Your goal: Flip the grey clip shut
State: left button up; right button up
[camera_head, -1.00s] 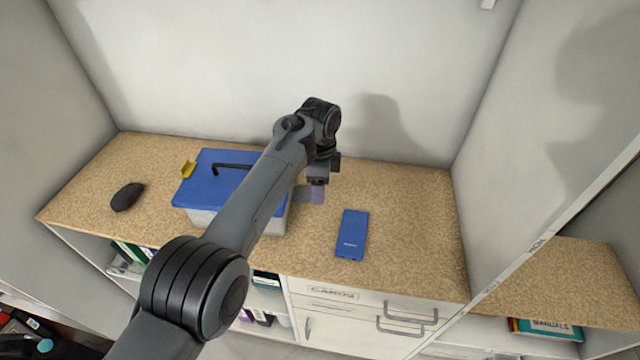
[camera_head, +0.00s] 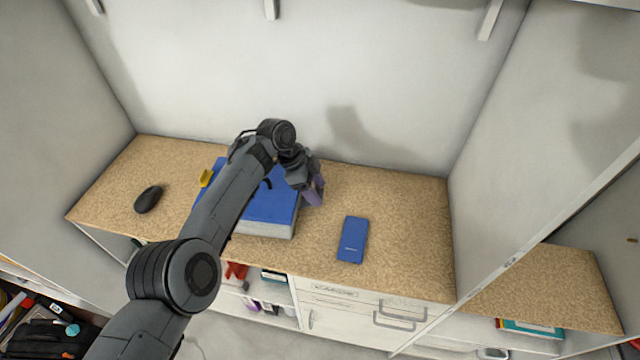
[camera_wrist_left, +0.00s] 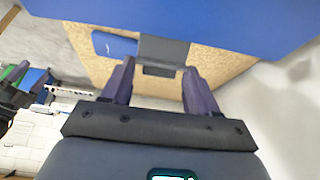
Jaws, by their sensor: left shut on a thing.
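The box has a blue lid (camera_head: 268,206) and pale walls (camera_head: 265,230), and stands on the cork-topped counter, partly hidden behind my left arm. The grey clip (camera_wrist_left: 163,50) shows in the left wrist view, at the edge of the blue lid (camera_wrist_left: 200,18). My left gripper (camera_head: 316,198) is at the box's right side. In the head view the gripper hides the clip. My right gripper is not in view.
A yellow clip (camera_head: 206,178) stands up at the lid's left edge. A black mouse (camera_head: 148,199) lies to the left and a flat blue item (camera_head: 352,239) to the right. The cork counter (camera_head: 405,215) is clear further right. White walls enclose the back and sides.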

pick_arm(q)
jog(key=shift+a+r+h, duration=0.25)
jog(key=shift+a+h, duration=0.3)
jog(key=shift+h, duration=0.35)
